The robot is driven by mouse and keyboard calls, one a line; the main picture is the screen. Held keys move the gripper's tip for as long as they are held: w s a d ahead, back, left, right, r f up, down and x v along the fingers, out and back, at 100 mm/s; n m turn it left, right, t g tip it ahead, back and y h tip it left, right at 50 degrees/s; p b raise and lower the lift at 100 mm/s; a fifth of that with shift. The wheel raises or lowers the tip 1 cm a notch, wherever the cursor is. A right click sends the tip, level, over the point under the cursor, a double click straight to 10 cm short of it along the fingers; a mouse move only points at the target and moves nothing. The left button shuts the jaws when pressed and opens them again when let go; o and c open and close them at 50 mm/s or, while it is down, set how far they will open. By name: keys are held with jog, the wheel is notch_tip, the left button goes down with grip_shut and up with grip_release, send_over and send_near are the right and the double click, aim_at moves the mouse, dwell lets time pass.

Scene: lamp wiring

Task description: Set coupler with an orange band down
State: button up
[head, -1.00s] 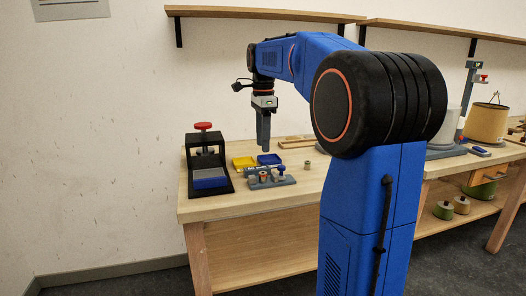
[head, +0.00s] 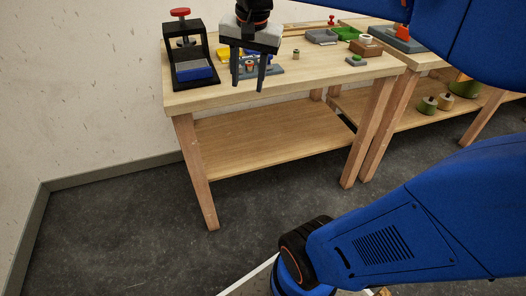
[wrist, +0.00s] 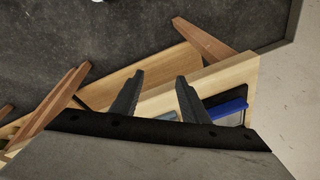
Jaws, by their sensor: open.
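My gripper (head: 248,88) is open, fingers pointing down, in front of the grey fixture near the table's front edge. In the wrist view my gripper (wrist: 157,78) has nothing between its fingers. A small part with an orange-brown tint (head: 249,66) shows between the fingers in the head view, seemingly at the grey fixture (head: 273,71); the fingers partly hide it. Another small tan cylinder (head: 296,54) stands upright on the table, right of the fixture. At this size I cannot tell which one is the coupler with the orange band.
A black press with a red knob (head: 181,12) and blue block (head: 194,72) stands left of my gripper. A grey-green piece (head: 356,60) and a brown block (head: 366,48) lie right. Bare wood (head: 320,75) is free between.

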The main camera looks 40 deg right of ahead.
jog(key=s+a+f+n+t, duration=0.1)
jog(key=s+a+f+n, duration=0.1)
jog(key=s+f+n, duration=0.2)
jog(key=s+a+f+n+t, duration=0.1)
jog(key=s+a+f+n, duration=0.1)
jog(key=s+f+n, duration=0.3)
jog(key=s+f, duration=0.4)
jog(key=shift+a+f, duration=0.15)
jog(key=shift+a, duration=0.15)
